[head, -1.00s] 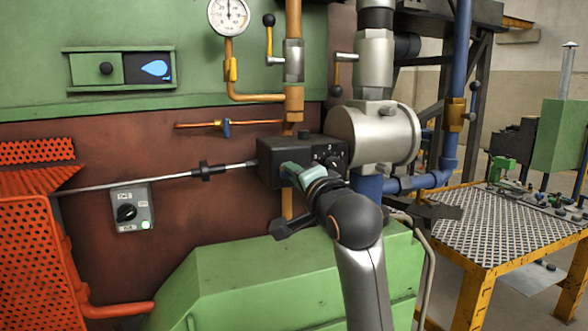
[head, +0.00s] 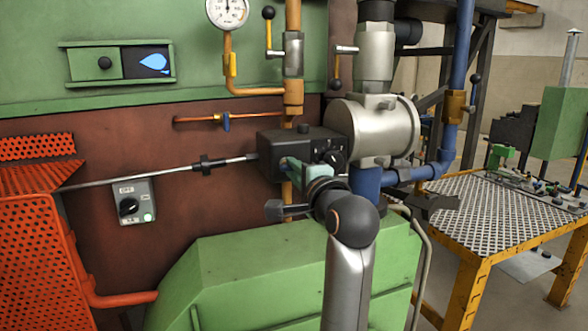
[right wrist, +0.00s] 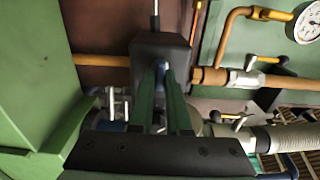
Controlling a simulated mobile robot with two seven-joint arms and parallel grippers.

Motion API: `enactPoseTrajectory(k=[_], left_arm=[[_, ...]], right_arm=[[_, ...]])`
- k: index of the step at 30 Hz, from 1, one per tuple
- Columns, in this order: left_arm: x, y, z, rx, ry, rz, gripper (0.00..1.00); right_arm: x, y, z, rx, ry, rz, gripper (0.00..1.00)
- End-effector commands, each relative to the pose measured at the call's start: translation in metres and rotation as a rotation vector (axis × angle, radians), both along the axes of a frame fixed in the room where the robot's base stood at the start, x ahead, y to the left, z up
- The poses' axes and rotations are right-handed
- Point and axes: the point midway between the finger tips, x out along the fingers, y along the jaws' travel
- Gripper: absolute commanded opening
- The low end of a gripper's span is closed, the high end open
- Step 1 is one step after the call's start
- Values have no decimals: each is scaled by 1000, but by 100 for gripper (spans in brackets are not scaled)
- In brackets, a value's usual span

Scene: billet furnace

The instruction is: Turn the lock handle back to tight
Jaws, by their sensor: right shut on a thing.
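The black box (head: 290,142) sits at the right end of a long metal rod, beside the silver valve body. My right gripper (head: 286,166) reaches to the box's front face with its green fingers. In the right wrist view the fingers (right wrist: 164,78) run close together to the box (right wrist: 160,48). They are shut on a small pale part (right wrist: 163,66) there, which I take for the lock handle. The fingers hide most of it, so its angle cannot be read. My left gripper is not in view.
A silver valve body (head: 378,130) and blue pipe (head: 405,175) stand close right of the box. A copper pipe (head: 293,95) rises behind it. A green sloped housing (head: 270,270) lies below my right arm. A yellow-framed table (head: 490,215) stands at right.

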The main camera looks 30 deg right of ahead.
Motion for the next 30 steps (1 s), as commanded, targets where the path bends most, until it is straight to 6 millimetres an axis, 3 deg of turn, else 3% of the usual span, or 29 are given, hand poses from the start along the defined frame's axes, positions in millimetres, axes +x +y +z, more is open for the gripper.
enactPoseTrajectory(k=[5,6,14,23,30], left_arm=[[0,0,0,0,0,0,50],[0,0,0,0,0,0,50],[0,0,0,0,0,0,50],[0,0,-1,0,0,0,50],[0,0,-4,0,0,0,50]], right_arm=[[0,-1,-2,5,6,-1,0],[0,-1,-2,5,6,-1,17],[0,0,-1,2,3,-1,45],[-3,1,0,1,0,0,45],[-34,8,0,1,-3,1,45]])
